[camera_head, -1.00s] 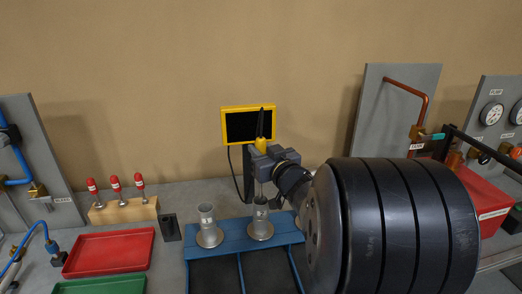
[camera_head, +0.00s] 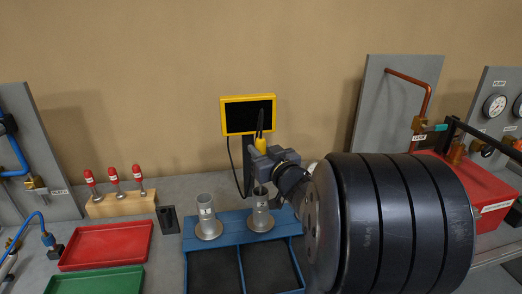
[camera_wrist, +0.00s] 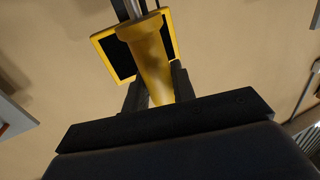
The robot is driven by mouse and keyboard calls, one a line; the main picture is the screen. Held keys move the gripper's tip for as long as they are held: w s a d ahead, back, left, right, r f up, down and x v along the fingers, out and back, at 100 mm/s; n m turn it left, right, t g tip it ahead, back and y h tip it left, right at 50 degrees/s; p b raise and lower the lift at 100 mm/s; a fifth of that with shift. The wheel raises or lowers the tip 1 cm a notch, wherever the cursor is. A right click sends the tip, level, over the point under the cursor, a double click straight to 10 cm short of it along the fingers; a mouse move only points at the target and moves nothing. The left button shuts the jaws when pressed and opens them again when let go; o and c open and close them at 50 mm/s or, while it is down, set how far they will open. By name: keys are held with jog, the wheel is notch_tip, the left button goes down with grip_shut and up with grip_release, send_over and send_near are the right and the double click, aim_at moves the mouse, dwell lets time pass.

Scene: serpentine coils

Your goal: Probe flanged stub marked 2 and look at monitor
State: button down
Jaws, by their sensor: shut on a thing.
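Two grey flanged stubs stand upright on a blue stand (camera_head: 232,231): a left stub (camera_head: 206,212) and a right stub (camera_head: 261,212). Their marks are too small to read. My gripper (camera_head: 262,157) is above the right stub, shut on a yellow-handled probe (camera_head: 260,144). The probe points down at the right stub's mouth; I cannot tell how far its tip is inside. In the wrist view the yellow handle (camera_wrist: 152,65) is between the fingers (camera_wrist: 158,92). The yellow-framed monitor (camera_head: 248,115) is behind, with a dark screen; it also shows in the wrist view (camera_wrist: 113,58).
Red-topped plugs (camera_head: 114,175) stand in a wooden block at left, beside a small black block (camera_head: 167,219). A red tray (camera_head: 107,245) and a green tray (camera_head: 95,281) lie in front. Panels with pipes and a red box (camera_head: 487,190) are at right.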

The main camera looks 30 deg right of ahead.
aim_at(261, 138)
jog(key=shift+f, duration=0.1)
dwell(0.3)
jog(key=shift+f+b, duration=1)
jog(key=shift+f, duration=0.05)
jog(key=shift+r, duration=0.1)
dwell(0.8)
jog(key=shift+r+p, duration=2.85)
jog(key=shift+r, duration=0.1)
